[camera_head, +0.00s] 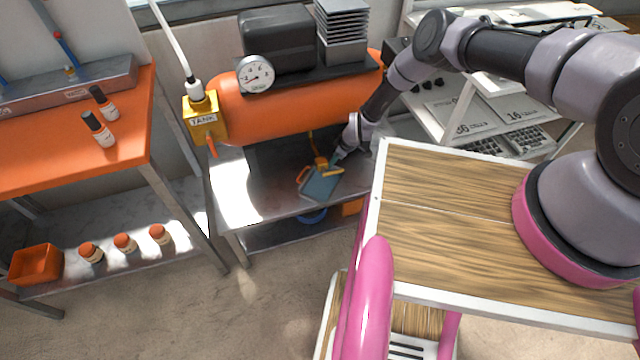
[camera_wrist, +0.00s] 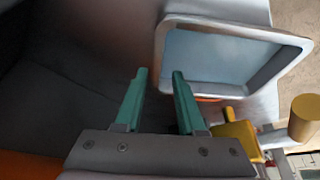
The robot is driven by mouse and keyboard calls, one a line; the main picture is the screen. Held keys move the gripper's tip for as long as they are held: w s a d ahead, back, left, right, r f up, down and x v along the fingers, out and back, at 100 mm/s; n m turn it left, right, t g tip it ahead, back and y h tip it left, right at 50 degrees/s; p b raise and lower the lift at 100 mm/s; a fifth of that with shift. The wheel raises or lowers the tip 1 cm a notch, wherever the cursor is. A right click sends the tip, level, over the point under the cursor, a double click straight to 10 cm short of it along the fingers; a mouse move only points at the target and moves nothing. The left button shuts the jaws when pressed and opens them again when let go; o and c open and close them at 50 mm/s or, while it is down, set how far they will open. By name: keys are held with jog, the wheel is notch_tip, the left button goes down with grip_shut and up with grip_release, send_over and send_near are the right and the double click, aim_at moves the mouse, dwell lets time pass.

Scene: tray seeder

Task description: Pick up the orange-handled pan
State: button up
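The pan (camera_head: 322,186) is a shallow blue-grey rectangular dish lying on the metal bench under the orange tank. A small orange handle (camera_head: 302,175) shows at its left side in the head view. My gripper (camera_head: 340,157) is low over the bench at the pan's far right side. In the wrist view the pan (camera_wrist: 235,62) fills the upper right, with a pale raised rim. My gripper's two green fingers (camera_wrist: 160,74) are apart with nothing held between them. The right fingertip overlaps the pan's near-left rim; I cannot tell whether it touches. Only an orange sliver shows beneath the pan there.
A yellow valve (camera_wrist: 238,136) stands close to the right finger. The orange tank (camera_head: 300,105) overhangs the bench (camera_head: 270,195). A wood-topped cart surface (camera_head: 450,215) is at right. An orange-topped table (camera_head: 60,150) with bottles is at left. Open floor lies between.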

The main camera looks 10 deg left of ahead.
jog(key=shift+x, duration=1.1)
jog(key=shift+f, duration=0.25)
grip_shut()
dwell(1.2)
